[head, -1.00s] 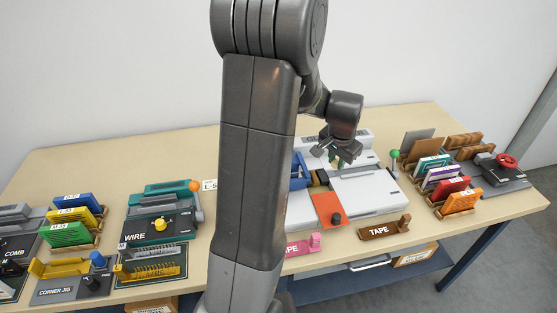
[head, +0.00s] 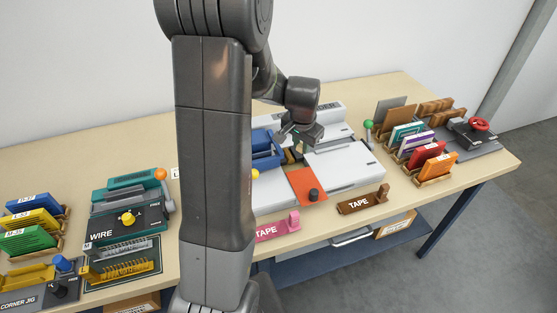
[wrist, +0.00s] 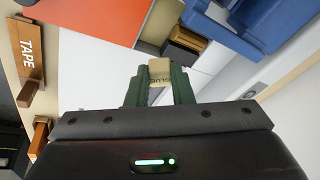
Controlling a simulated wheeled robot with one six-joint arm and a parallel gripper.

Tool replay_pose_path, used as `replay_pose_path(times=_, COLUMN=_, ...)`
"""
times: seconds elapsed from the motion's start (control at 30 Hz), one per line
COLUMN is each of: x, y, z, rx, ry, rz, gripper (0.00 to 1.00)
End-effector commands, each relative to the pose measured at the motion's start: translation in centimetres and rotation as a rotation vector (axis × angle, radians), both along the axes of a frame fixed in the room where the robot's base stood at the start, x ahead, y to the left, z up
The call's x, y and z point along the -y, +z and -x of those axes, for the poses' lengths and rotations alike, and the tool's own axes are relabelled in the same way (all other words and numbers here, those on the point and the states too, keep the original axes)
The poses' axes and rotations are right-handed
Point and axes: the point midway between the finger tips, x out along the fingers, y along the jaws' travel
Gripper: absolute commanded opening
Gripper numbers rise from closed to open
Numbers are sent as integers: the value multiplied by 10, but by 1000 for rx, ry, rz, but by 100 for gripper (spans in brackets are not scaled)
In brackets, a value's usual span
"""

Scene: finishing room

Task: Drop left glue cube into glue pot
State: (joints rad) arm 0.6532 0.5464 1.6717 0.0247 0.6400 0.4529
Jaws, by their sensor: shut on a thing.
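My gripper (head: 301,147) is over the white machine in the head view, just right of the blue open-topped tray. In the wrist view its two dark green fingers (wrist: 160,88) are shut on a tan cube (wrist: 160,69) lettered GLUE. I cannot tell whether this block is the glue pot.
The blue tray (head: 264,150) is close on the gripper's left. The white machine (head: 345,163) with an orange plate (head: 307,186) lies beneath. A green-knobbed lever (head: 368,125) stands to the right. A brown TAPE holder (head: 362,201) sits at the front edge.

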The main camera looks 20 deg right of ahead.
Motion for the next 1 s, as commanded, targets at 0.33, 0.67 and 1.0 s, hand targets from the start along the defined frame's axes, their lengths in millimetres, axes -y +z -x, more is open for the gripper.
replay_pose_path(times=0.33, x=0, y=1, z=0, rx=0, ry=0, rz=0, gripper=46)
replay_pose_path(times=0.67, x=0, y=4, z=0, rx=1, ry=0, rz=0, gripper=46)
replay_pose_path(times=1.0, x=-8, y=54, z=13, rx=5, ry=0, rz=3, gripper=46)
